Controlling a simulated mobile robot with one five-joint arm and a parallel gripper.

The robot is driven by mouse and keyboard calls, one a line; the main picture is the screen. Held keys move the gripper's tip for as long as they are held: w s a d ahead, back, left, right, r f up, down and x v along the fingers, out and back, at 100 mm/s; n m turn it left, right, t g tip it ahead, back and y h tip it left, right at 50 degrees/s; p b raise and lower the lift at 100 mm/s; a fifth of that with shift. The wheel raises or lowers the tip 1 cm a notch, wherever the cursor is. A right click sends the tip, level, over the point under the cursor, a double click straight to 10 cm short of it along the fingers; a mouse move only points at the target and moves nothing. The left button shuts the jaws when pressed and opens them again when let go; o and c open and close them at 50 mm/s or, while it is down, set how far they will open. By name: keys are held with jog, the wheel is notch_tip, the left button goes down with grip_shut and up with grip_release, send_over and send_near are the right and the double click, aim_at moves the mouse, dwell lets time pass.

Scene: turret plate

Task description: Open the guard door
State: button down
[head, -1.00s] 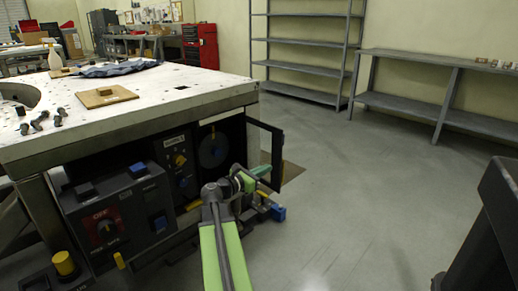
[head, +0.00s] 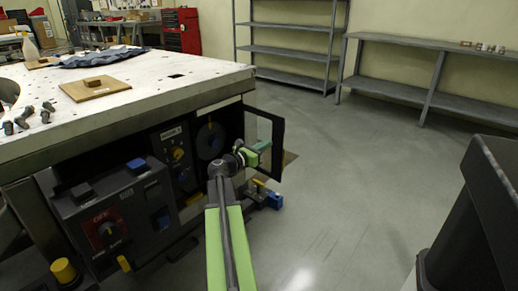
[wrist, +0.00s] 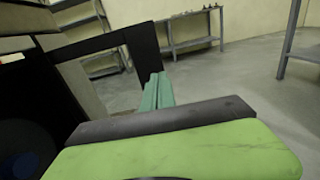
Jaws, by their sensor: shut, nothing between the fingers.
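The guard door (head: 279,150) is a black-framed panel with a see-through middle at the right end of the dark cabinet under the table. It stands swung out from the cabinet front, partly open. In the wrist view its black frame (wrist: 143,50) rises just beyond my fingers. My gripper (head: 264,146) has teal fingers, shut with nothing between them. It overlaps the door in the head view; in the wrist view the fingertips (wrist: 157,80) are close to the frame's lower part. I cannot tell whether they touch. My arm hides the door's lower left part.
The white table (head: 150,100) stands above the cabinet, with a wooden board (head: 95,90) and several bolts on it. A control box (head: 110,215) juts out at the left. A blue item (head: 274,200) sits low beside my gripper.

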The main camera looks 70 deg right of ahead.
jog(key=x, duration=0.7)
jog(key=x, duration=0.4)
jog(key=shift+s+d, duration=0.15)
jog(key=shift+d, duration=0.15)
jog(key=shift+a, duration=0.1)
send_near(282, 137)
jog(key=s+a, duration=0.2)
jog(key=a, duration=0.1)
jog(key=shift+s, duration=0.15)
jog(key=shift+d, duration=0.1)
